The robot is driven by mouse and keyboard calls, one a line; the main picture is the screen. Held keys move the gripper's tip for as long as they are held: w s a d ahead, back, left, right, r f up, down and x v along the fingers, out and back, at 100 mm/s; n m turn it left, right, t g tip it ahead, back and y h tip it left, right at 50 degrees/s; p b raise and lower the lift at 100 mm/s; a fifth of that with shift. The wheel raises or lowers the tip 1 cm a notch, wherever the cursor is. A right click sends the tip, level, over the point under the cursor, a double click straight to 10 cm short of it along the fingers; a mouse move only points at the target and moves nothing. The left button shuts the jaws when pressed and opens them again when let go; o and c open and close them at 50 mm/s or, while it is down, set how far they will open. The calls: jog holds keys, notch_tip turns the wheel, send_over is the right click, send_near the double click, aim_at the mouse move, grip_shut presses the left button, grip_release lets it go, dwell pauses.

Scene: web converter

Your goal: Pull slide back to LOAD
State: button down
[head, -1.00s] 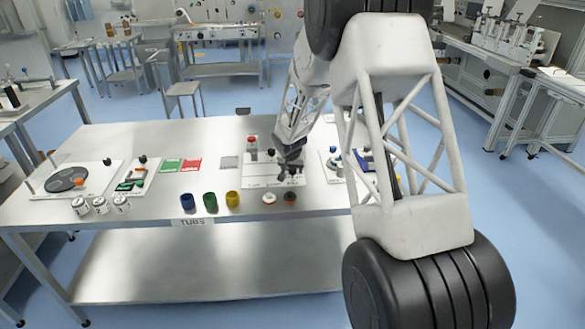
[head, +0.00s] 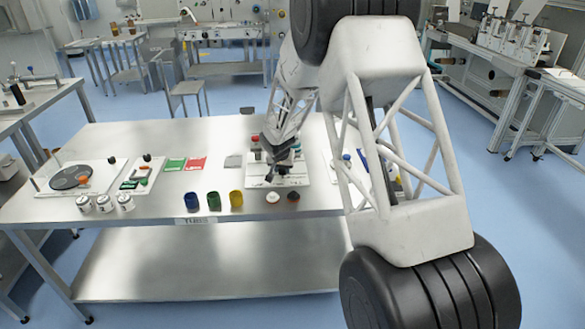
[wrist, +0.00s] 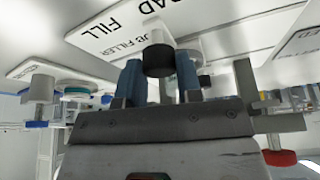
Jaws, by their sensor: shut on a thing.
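The tub filler board (head: 292,180) is a white plate near the middle of the bench in the head view. In the wrist view its face (wrist: 118,40) carries the words FILL, TUB FILLER and a partly cut-off LOAD. My gripper (head: 269,178) is low over the board's left part in the head view. In the wrist view my gripper (wrist: 158,75) has its two blue-grey fingers on either side of the slide's black knob with a pale top (wrist: 158,58), closed on it. The slide's body and track are largely hidden by the gripper.
Several lidded jars (head: 104,204) and red and green cards (head: 186,164) are further left. Another station (head: 350,165) is to the right.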

jog(key=shift+a, duration=1.15)
jog(key=c, duration=0.8)
grip_release()
jog(key=shift+r, duration=0.1)
jog(key=v, duration=0.7)
jog(key=shift+s+r, duration=0.2)
jog(key=shift+r, duration=0.05)
jog(key=shift+r, duration=0.1)
